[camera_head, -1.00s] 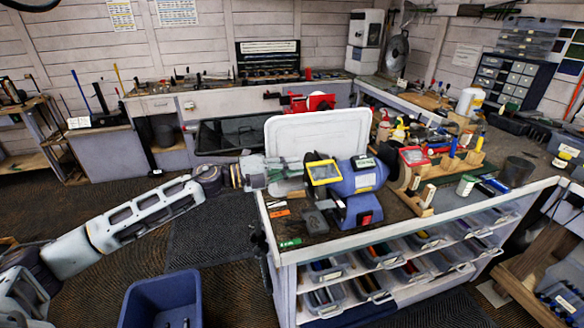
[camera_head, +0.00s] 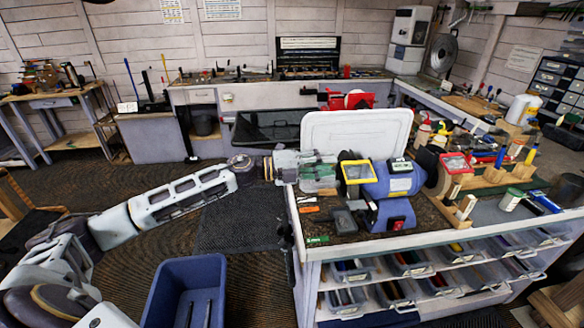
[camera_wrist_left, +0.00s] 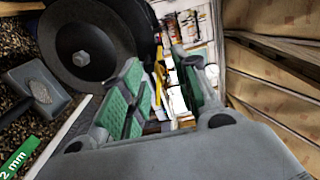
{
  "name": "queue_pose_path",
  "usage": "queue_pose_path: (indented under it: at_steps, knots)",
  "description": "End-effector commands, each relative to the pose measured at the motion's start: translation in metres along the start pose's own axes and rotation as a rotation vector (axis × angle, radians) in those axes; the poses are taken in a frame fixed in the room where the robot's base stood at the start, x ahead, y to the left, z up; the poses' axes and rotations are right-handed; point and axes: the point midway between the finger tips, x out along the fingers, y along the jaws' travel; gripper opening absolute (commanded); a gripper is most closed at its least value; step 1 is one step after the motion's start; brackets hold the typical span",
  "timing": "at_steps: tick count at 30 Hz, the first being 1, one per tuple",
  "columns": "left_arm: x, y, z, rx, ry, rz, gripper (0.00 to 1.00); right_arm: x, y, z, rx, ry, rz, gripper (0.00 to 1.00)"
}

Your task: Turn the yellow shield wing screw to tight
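The bench grinder (camera_head: 396,180) is blue and stands on the bench top. Its yellow-framed shield (camera_head: 357,172) is on the left and its red-framed shield (camera_head: 457,163) on the right. My left gripper (camera_head: 322,174) is just left of the yellow shield, beside the grinder's left end. In the left wrist view my left gripper (camera_wrist_left: 163,92) has its green-padded fingers apart. A narrow yellow strip and pale shapes show through the gap. A dark round wheel cover (camera_wrist_left: 84,45) with a centre nut lies left of the fingers. I cannot make out the wing screw. My right gripper is out of view.
A white panel (camera_head: 350,126) stands behind the grinder. A green label (camera_head: 317,240) lies near the bench's front left corner. Wooden holders with tools (camera_head: 495,180) stand to the right. A blue bin (camera_head: 187,275) is on the floor below my left arm.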

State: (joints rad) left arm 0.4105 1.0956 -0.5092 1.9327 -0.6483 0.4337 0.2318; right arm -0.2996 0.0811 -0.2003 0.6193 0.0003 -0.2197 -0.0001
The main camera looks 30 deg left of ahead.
Motion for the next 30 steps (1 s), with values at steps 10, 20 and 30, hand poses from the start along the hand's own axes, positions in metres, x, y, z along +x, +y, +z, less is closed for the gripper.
queue_pose_path:
  at_steps: [10,20,30]
  knots:
    - [-0.019,0.001,0.0,-0.001,0.0,0.002,0.31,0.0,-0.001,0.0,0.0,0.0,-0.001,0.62]
    - [-0.035,0.001,0.0,-0.001,0.0,0.002,0.31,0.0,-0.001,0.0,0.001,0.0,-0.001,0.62]
    - [-0.051,0.001,-0.001,-0.001,0.001,0.002,0.31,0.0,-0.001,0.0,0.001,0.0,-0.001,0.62]
